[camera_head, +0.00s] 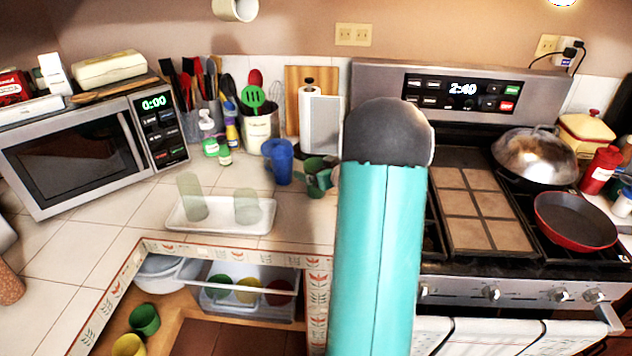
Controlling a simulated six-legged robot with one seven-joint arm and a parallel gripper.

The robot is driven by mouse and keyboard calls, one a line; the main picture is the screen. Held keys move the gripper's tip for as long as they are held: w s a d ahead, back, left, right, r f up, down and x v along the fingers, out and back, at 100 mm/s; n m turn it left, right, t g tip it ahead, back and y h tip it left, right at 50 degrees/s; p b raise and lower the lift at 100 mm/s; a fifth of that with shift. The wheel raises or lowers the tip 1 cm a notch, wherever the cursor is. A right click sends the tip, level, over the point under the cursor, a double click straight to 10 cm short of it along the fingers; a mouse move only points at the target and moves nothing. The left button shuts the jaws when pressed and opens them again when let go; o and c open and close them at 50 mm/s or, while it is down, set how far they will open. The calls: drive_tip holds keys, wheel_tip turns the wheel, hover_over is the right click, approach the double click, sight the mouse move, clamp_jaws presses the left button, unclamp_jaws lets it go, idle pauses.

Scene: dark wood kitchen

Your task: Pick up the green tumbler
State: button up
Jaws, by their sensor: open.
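Several green cups are in view, and I cannot tell for sure which one is the tumbler. A dark green cup (317,178) stands on the counter just left of my arm, beside a blue cup (279,160). Another green cup (145,319) sits on the lower shelf at the bottom left. Two pale, see-through greenish glasses, a taller one (191,199) and a shorter one (247,206), stand on a white tray (222,227). My teal arm rises through the middle of the view. My gripper does not show.
A microwave (75,150) stands at the left. A utensil holder (260,130) and a paper towel roll (319,120) stand at the back. The stove (460,290) holds a red pan (575,222) at the right. Open counter lies left of the tray.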

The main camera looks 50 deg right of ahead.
drive_tip(key=c, duration=1)
drive_tip(key=shift+c, duration=0.4)
drive_tip(key=shift+r, duration=0.1)
